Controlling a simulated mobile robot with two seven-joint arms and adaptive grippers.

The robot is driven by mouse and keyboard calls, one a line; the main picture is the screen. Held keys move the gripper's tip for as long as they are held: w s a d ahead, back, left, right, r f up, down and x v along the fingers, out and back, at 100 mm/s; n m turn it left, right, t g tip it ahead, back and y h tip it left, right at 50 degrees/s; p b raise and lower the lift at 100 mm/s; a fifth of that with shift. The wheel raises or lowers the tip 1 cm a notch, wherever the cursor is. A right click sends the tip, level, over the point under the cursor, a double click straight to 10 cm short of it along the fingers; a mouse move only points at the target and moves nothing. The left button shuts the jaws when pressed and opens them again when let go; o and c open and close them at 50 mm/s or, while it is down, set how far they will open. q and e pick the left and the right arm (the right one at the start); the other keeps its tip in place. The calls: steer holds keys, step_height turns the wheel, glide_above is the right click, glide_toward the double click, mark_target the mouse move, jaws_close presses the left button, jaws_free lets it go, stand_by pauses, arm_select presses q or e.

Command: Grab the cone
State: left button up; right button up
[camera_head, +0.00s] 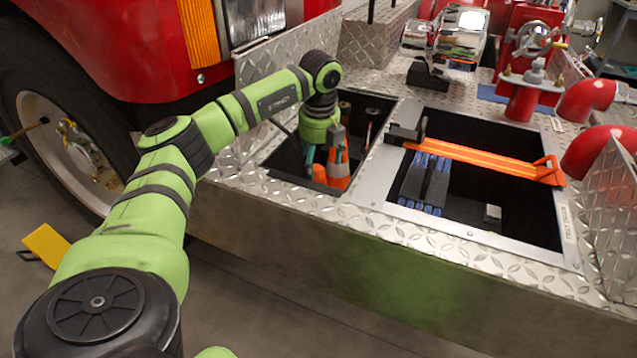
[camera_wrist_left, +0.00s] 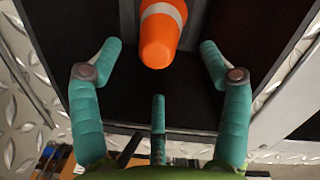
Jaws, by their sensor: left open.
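The orange cone with a white band (camera_head: 339,167) stands in the left black-lined compartment of the bumper. It also shows in the wrist view (camera_wrist_left: 160,42), at the top middle, with its rounded orange end toward the gripper. My left gripper (camera_head: 325,158) points down into this compartment, close by the cone. In the wrist view its teal fingers (camera_wrist_left: 160,50) are spread open, one on each side of the cone's end, with gaps on both sides. A third teal finger points up below the cone. Whether the cone's end is at fingertip depth, I cannot tell. My right gripper is not seen.
The compartment's walls and diamond-plate rim (camera_head: 265,185) surround the gripper closely. On the right, a second compartment holds dark blue-ended items (camera_head: 425,182) under an orange strap (camera_head: 475,158). Red pipes (camera_head: 590,100) and a metal valve stand farther right. The truck's red front is behind.

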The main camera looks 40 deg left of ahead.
mark_target(317, 168)
arm_select(q)
steer(key=f, duration=0.3)
steer(key=a+f, duration=0.1)
steer(key=f, duration=0.1)
steer(key=shift+w+f+b, duration=0.15)
steer(key=shift+f+b, duration=0.2)
steer(key=shift+d, duration=0.1)
jaws_close()
